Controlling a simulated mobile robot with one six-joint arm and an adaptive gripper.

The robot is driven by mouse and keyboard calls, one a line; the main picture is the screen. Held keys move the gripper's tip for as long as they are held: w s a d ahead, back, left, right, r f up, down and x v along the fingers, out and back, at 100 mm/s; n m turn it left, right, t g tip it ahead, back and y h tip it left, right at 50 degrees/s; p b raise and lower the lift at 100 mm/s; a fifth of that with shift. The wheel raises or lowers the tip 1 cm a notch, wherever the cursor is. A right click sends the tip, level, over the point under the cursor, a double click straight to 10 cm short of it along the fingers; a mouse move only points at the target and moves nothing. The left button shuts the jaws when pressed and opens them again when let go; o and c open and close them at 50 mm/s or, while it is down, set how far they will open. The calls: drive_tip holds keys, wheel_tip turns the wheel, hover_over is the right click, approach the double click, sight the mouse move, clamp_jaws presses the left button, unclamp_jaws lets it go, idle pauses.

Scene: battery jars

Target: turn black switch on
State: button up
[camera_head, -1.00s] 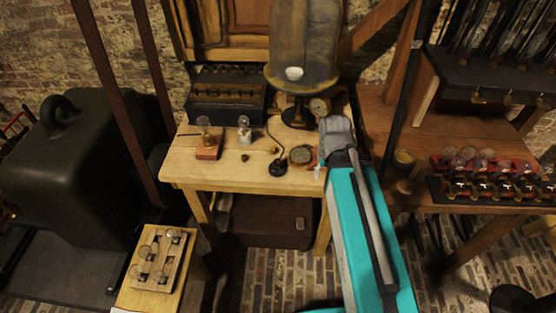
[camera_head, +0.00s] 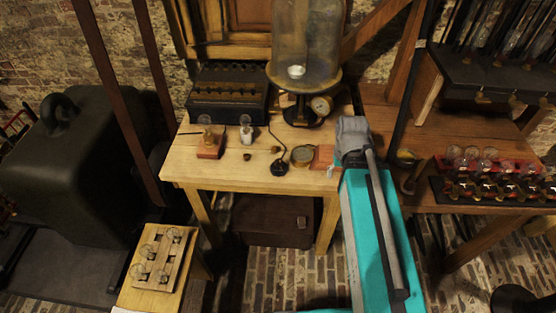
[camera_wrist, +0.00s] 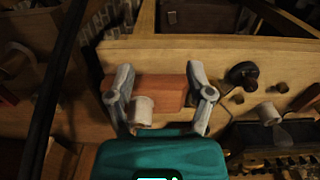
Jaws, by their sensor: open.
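A small black piece with a round base and a thin curved stem, which looks like the black switch (camera_head: 279,168), stands near the front of the wooden table (camera_head: 205,170). In the wrist view, a dark round piece on the table, likely the same switch (camera_wrist: 242,73), is to the right of my gripper (camera_wrist: 160,92). Whether it is on or off cannot be told. My gripper is open above a reddish block (camera_wrist: 165,88). A pale cylinder (camera_wrist: 143,112) shows between the fingers, not gripped.
A glass bell jar (camera_head: 307,48) and a dark battery box (camera_head: 228,98) stand behind.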

drive_tip(key=w+a+r+n+p, duration=0.2)
drive_tip(key=w+a+n, duration=0.4)
drive_tip(key=w+a, duration=0.1)
drive_tip(key=r+n+p, duration=0.2)
drive_tip(key=n, duration=0.7)
hover_over(279, 160)
drive_tip(key=shift+f, duration=0.15)
drive_tip(key=shift+f+b, duration=0.2)
drive_tip(key=shift+b, duration=0.15)
wheel_tip(279, 160, down, 13)
drive_tip(key=b, duration=1.3)
drive_tip(key=shift+f, duration=0.2)
clamp_jaws()
